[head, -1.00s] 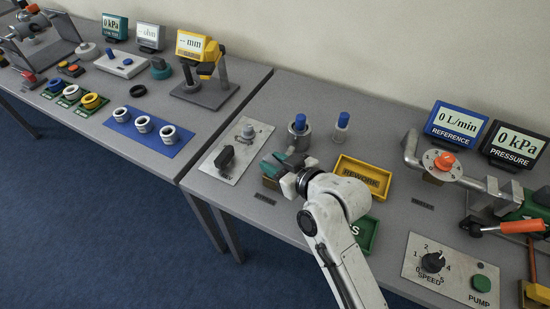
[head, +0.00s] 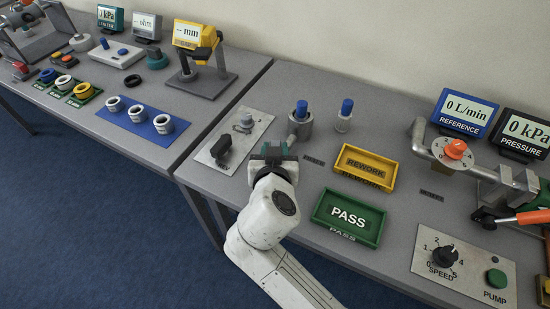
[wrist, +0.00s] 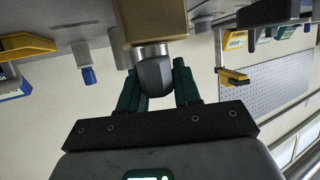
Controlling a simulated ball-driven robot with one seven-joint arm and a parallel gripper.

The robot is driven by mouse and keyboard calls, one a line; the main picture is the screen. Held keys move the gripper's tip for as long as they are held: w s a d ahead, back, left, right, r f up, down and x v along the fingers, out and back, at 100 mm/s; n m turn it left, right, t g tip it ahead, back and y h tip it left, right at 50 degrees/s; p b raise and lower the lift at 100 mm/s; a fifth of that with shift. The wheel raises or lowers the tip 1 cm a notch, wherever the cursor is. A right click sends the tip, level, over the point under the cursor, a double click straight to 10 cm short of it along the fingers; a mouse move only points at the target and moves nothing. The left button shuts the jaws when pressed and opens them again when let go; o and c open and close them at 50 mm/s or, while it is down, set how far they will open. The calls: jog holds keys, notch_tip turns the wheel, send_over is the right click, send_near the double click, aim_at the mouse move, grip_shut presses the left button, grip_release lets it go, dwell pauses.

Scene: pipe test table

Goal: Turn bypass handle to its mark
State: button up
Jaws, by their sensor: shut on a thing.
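My gripper (head: 272,150) is over the table, left of the yellow REWORK tray. In the wrist view its dark green fingers (wrist: 156,82) are shut on a dark grey faceted handle (wrist: 154,72). The handle sits on a short steel stem (wrist: 152,50) that comes out of a brass-coloured block (wrist: 150,18). I take this as the bypass handle. In the head view my gripper and arm hide the block and handle. No mark for the handle shows in either view, so its angle to the mark cannot be told.
A steel cylinder with a blue top (head: 301,110) stands close behind my gripper. A plate with a black knob (head: 220,150) lies to the left. The REWORK tray (head: 364,150) and green PASS tray (head: 348,241) are on the right. Pipework (head: 425,140) stands farther right.

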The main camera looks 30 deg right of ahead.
jog(key=m+g+h+b, duration=0.2)
jog(key=m+g+h, duration=0.1)
jog(key=m+h, duration=0.1)
jog(key=shift+a+f+m+g+b, duration=0.1)
jog(key=shift+f+m+g+b, duration=0.05)
jog(key=shift+m+g+b, duration=0.25)
dwell(0.4)
jog(key=o, duration=1)
jog(key=shift+c, duration=0.2)
jog(key=v, duration=1)
jog(key=shift+a+b, duration=0.3)
jog(key=shift+a, duration=0.1)
jog(key=shift+s, duration=0.1)
